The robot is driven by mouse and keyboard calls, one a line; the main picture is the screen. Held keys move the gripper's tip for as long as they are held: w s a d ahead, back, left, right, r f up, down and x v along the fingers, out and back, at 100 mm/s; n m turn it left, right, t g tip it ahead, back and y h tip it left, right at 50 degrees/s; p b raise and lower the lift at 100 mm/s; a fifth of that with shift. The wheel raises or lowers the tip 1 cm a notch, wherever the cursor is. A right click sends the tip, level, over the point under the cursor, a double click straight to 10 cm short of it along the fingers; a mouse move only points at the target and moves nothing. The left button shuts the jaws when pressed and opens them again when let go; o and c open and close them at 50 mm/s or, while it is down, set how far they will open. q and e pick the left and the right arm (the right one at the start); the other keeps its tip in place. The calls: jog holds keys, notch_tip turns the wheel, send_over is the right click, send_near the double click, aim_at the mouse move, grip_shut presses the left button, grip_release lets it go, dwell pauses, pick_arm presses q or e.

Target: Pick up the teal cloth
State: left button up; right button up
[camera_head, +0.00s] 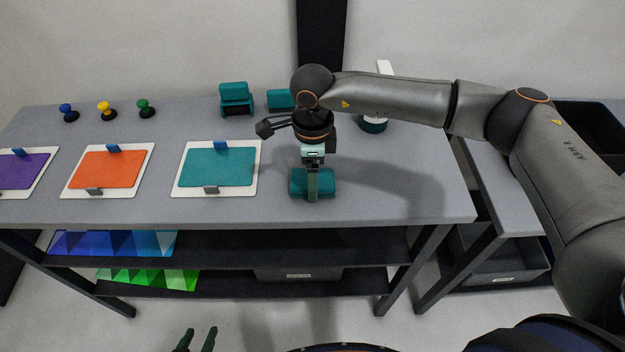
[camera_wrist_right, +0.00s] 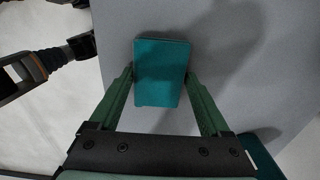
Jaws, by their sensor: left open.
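The teal cloth (camera_head: 298,186) is a small folded block on the grey table (camera_head: 400,205), near its front edge. My right gripper (camera_head: 313,190) points down over it, one finger crossing its near side. In the right wrist view the cloth (camera_wrist_right: 161,85) lies between the green fingertips of my right gripper (camera_wrist_right: 160,76). The fingers stand apart at two opposite edges, close to or touching it; I cannot tell whether they grip it. My left gripper (camera_head: 199,335) is open and empty at the bottom of the head view, in front of the table.
White boards with purple (camera_head: 20,170), orange (camera_head: 107,168) and teal (camera_head: 217,167) sheets lie left of the cloth. Knobs, teal blocks (camera_head: 236,98) and a teal-and-white container (camera_head: 373,125) stand behind. Shelves below hold coloured sheets (camera_head: 112,243). The table right of the cloth is clear.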

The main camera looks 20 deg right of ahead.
jog(key=c, duration=0.6)
jog(key=shift+r, duration=0.1)
jog(key=shift+c, duration=0.2)
jog(key=shift+r+b, duration=0.3)
jog(key=shift+r, duration=0.3)
jog(key=s+a+r+b, duration=0.3)
jog(key=s+a+r, duration=0.5)
jog(key=s+r, duration=0.3)
jog(key=shift+s+r, duration=0.2)
jog(key=shift+r, duration=0.1)
